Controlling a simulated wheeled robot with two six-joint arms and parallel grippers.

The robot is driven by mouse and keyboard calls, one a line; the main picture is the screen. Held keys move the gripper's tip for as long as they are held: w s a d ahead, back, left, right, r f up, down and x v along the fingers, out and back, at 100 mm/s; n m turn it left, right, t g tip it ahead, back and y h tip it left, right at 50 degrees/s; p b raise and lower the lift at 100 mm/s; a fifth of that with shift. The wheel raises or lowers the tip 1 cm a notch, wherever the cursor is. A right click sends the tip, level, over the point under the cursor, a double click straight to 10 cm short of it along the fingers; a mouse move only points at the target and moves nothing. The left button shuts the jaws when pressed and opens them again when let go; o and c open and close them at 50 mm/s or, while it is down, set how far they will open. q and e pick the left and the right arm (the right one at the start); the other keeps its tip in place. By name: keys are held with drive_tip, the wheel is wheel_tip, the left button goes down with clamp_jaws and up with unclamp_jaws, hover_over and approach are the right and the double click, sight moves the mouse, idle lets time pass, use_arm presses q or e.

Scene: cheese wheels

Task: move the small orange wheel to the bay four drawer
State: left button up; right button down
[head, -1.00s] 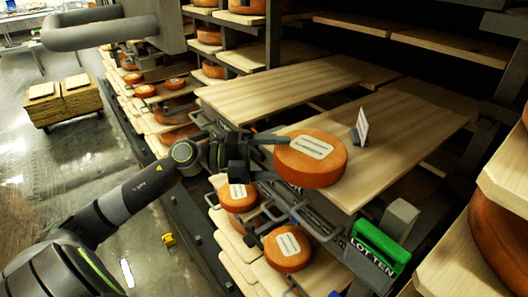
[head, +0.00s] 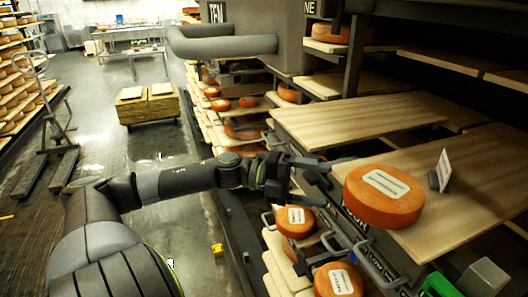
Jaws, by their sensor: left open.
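An orange cheese wheel (head: 384,196) with a pale label lies on the front end of a pulled-out wooden board (head: 465,165). My left gripper (head: 336,180) is open, just left of this wheel, with its fingers pointing at it. I cannot tell whether a fingertip touches it. Two other orange wheels sit lower: one below the gripper (head: 295,221) and one near the bottom edge (head: 338,281). I cannot tell which wheel the task calls small. No drawer marked four can be made out. My right gripper is not in view.
A white card (head: 444,170) stands on the board behind the wheel. A second bare board (head: 350,120) is behind. Metal handles line the rack front. A green tag (head: 440,285) is at bottom right. A stacked pallet (head: 149,106) stands on the open floor at left.

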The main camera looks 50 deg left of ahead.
use_arm(q)
drive_tip(key=p+v, duration=0.4)
drive_tip(key=v, duration=0.7)
